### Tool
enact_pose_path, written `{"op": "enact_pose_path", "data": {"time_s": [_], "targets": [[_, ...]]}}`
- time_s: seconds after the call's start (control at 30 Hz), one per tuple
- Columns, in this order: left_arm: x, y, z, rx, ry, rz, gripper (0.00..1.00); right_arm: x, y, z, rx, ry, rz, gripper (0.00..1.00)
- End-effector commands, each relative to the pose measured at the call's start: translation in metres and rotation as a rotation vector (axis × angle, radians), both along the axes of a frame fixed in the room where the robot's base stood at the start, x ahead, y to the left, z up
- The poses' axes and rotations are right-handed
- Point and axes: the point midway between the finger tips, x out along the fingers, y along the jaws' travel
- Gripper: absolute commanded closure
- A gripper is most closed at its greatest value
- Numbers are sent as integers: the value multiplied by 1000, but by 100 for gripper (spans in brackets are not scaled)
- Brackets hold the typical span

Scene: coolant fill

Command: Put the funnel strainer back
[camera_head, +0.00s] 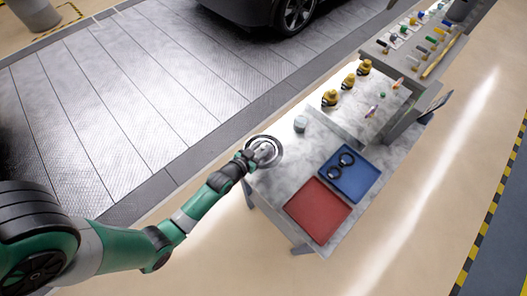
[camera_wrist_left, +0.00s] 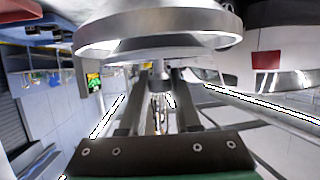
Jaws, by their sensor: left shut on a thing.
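The funnel strainer (camera_head: 267,146) is a round, shiny metal piece with a wide rim. In the head view it is at the near left corner of the workbench (camera_head: 262,187), at the end of my left arm. My left gripper (camera_head: 247,158) is shut on it. In the left wrist view the strainer's metal ring (camera_wrist_left: 160,45) fills the top, and a narrow stem below it sits between the fingers of the gripper (camera_wrist_left: 160,80). I cannot tell whether the strainer touches the bench. My right gripper is not in view.
A red tray (camera_head: 318,211) lies empty on the bench. Beside it a blue tray (camera_head: 362,184) holds black ring-shaped parts. A small pale round container (camera_head: 300,123) stands behind. A car wheel (camera_head: 296,14) is at the back.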

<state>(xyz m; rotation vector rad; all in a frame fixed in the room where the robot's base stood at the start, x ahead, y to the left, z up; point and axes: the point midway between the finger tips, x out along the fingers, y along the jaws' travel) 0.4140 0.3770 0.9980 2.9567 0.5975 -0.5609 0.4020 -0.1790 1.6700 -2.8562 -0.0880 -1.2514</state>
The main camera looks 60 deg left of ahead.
Motion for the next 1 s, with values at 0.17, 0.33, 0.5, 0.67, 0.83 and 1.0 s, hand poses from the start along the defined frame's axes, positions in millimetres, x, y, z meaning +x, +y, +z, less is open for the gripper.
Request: {"op": "enact_pose_path", "data": {"time_s": [0.17, 0.33, 0.5, 0.67, 0.83, 1.0], "targets": [[4, 4, -22, -2, 3, 1, 100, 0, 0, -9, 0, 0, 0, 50], [4, 4, -37, -1, 1, 0, 100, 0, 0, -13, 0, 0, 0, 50], [4, 3, -36, -1, 0, 0, 100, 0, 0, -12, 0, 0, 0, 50], [4, 3, -39, -1, 1, 0, 65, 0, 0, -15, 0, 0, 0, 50], [4, 3, -38, -1, 1, 0, 39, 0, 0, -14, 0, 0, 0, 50], [4, 3, -38, -1, 1, 0, 39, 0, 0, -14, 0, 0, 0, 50]]}}
